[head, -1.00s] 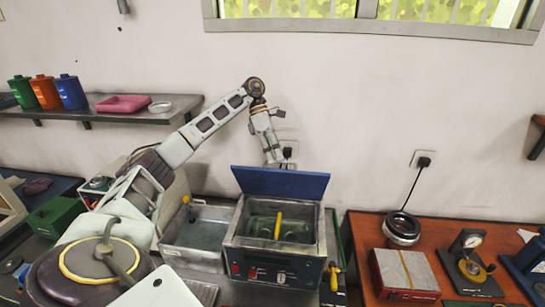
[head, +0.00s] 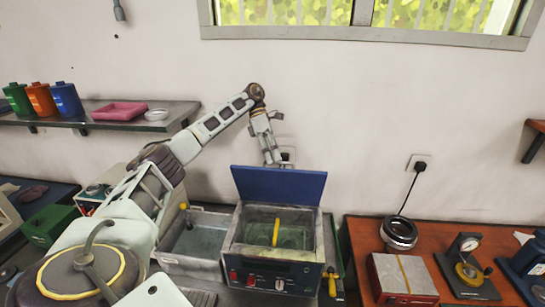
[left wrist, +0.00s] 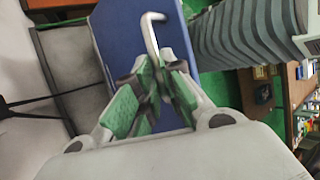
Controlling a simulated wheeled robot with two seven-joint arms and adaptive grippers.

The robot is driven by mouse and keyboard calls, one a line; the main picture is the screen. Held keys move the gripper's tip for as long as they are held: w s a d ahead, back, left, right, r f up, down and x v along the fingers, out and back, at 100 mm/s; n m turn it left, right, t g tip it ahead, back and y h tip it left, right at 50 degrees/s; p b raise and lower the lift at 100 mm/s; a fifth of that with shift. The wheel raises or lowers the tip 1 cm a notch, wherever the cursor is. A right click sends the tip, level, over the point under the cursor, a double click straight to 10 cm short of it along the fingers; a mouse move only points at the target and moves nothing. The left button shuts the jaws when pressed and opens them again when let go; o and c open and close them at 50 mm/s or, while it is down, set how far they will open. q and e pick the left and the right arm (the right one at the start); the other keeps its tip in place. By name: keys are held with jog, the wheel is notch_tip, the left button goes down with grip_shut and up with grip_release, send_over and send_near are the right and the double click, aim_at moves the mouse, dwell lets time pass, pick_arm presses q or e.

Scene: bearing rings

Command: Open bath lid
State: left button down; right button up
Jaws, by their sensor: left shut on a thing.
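The bath (head: 277,262) is a grey metal box with a dark front panel, in the middle of the head view. Its blue lid (head: 278,186) stands raised at the back edge, so the inside is uncovered. My left gripper (head: 273,160) reaches over from behind the lid's top edge; its fingertips are partly hidden there. In the left wrist view the green-padded fingers (left wrist: 152,88) are closed on a bent silver handle (left wrist: 152,35) against the blue lid (left wrist: 128,45). My right gripper is not in view.
An open grey tank (head: 195,243) stands left of the bath. A yellow bar (head: 276,232) shows inside the bath. A red-brown table (head: 365,240) on the right holds a bearing ring (head: 399,233) and a gauge stand (head: 466,262). A shelf (head: 150,118) hangs at the left.

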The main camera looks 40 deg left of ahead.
pick_arm(q)
jog(key=shift+a+f, duration=0.1)
jog(key=shift+f, duration=0.75)
jog(key=c, duration=1.7)
grip_release()
jog(key=shift+o, duration=0.9)
jog(key=shift+w+a+f, duration=0.25)
jog(key=shift+w+f, duration=0.05)
jog(key=shift+w, duration=0.1)
jog(key=shift+s+r, duration=0.15)
jog(key=shift+r, duration=0.1)
jog(key=shift+r, duration=0.15)
jog(key=shift+a+r, duration=0.1)
jog(key=shift+a, duration=0.05)
